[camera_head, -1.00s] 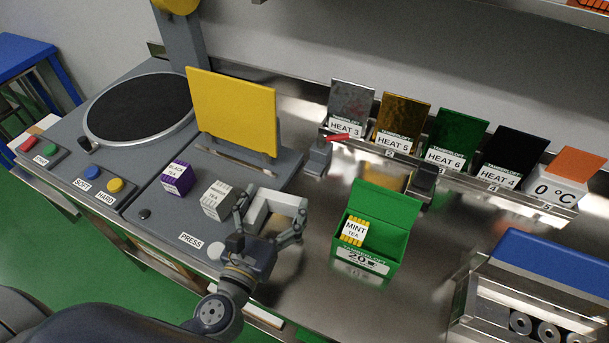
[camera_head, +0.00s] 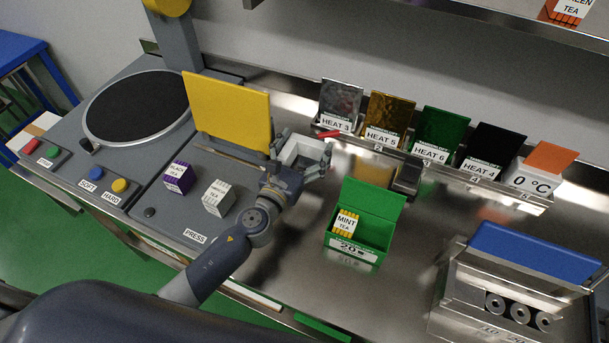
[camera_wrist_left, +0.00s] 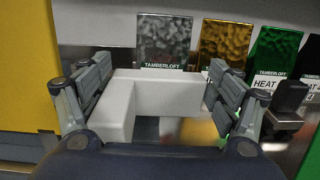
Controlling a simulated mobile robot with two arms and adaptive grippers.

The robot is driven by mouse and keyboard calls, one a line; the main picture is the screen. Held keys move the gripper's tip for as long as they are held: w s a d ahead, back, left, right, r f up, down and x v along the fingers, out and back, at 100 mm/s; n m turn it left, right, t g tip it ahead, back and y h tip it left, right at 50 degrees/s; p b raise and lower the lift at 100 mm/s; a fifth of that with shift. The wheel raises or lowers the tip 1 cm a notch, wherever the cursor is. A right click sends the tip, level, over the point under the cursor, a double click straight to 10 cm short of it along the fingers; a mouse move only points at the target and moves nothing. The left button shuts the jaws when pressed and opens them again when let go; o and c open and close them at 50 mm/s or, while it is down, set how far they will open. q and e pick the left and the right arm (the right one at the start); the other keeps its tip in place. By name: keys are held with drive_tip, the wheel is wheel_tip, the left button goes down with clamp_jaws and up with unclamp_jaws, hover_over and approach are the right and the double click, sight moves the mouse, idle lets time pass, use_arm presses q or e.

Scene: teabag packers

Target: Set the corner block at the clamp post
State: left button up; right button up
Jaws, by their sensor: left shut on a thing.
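The corner block (camera_head: 303,146) is a pale, L-shaped piece. My left gripper (camera_head: 300,154) is shut on it, just right of the yellow panel (camera_head: 228,108). In the left wrist view the corner block (camera_wrist_left: 168,92) spans between the two fingers of the left gripper (camera_wrist_left: 155,100), its short leg toward me on the left. The clamp post shows mainly by its red lever (camera_head: 328,134), right behind the block; its grey body is mostly hidden by block and gripper. I cannot tell whether block and post touch. My right gripper is not in view.
A row of HEAT plates (camera_head: 390,118) stands behind on a metal rack. A green box (camera_head: 362,222) with mint tea stands to the right, near a dark upright piece (camera_head: 408,175). Purple (camera_head: 179,177) and grey (camera_head: 218,198) tea boxes stand left of my arm.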

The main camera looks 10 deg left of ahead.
sight(307, 156)
use_arm(q)
wheel_tip(307, 156, down, 4)
drive_tip(key=shift+f+b, duration=0.15)
drive_tip(key=shift+b, duration=1)
drive_tip(key=shift+f+b, duration=1.45)
drive_tip(key=shift+f, duration=0.5)
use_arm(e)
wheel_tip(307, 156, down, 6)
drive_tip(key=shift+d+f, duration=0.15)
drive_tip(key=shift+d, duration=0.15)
use_arm(q)
drive_tip(key=shift+f, duration=0.1)
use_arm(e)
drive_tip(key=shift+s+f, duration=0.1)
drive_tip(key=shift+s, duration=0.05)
use_arm(q)
drive_tip(key=o, duration=0.9)
drive_tip(key=shift+f, duration=0.1)
drive_tip(key=o, duration=0.3)
drive_tip(key=shift+o, duration=0.2)
